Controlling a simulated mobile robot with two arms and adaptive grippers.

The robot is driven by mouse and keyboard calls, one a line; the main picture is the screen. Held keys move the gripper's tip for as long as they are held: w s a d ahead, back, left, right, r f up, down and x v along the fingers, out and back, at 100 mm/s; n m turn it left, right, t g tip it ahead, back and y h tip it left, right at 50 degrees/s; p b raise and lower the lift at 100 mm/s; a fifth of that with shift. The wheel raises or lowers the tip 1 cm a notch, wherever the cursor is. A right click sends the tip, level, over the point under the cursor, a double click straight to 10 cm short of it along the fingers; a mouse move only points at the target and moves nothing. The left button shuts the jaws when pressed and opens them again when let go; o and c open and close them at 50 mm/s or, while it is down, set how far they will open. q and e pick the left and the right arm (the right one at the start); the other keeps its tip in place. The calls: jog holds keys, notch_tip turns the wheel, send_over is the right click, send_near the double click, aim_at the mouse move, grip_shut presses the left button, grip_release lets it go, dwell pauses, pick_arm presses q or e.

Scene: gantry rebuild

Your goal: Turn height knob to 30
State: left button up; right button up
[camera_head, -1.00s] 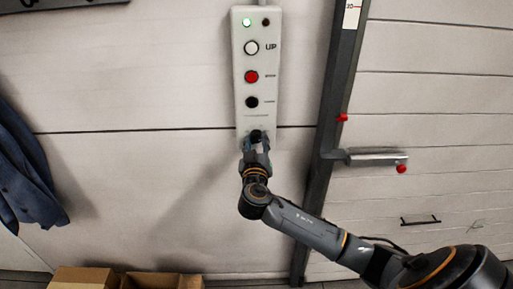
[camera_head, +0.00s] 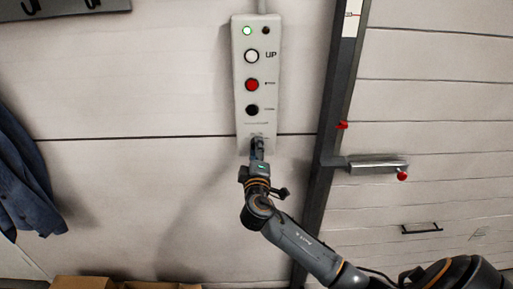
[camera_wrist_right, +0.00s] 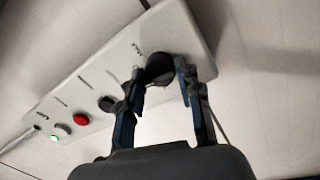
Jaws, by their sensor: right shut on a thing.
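A pale control box (camera_head: 243,120) hangs on the wall, upright in the head view and slanted in the right wrist view (camera_wrist_right: 110,60). The dark round height knob (camera_wrist_right: 160,67) is at its lower end in the wrist view; in the head view my gripper hides it. My right gripper (camera_head: 257,146) reaches up to the box's lower end. In the wrist view its fingers (camera_wrist_right: 160,76) stand on either side of the knob, shut on it. The knob's scale and setting are too blurred to read. My left gripper is not in view.
The box carries a lit green lamp (camera_head: 247,31), a white UP button (camera_head: 251,56), a red button (camera_head: 252,84) and a black button (camera_head: 252,110). A dark post (camera_head: 330,130) with a bracket (camera_head: 375,165) stands at right. A blue garment (camera_head: 25,180) hangs left; cardboard boxes (camera_head: 85,283) sit below.

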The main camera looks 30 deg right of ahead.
jog(key=shift+s+f+n+y+p, duration=0.1)
jog(key=shift+n+y+p, duration=0.2)
jog(key=shift+n+p, duration=2.6)
jog(key=shift+f+n+y+p, duration=0.2)
jog(key=shift+n+p, duration=1)
jog(key=shift+n, duration=3.4)
jog(key=o, duration=1.1)
jog(key=shift+d+r, duration=0.1)
jog(key=shift+o, duration=0.2)
jog(key=v, duration=1.2)
jog(key=shift+d, duration=0.15)
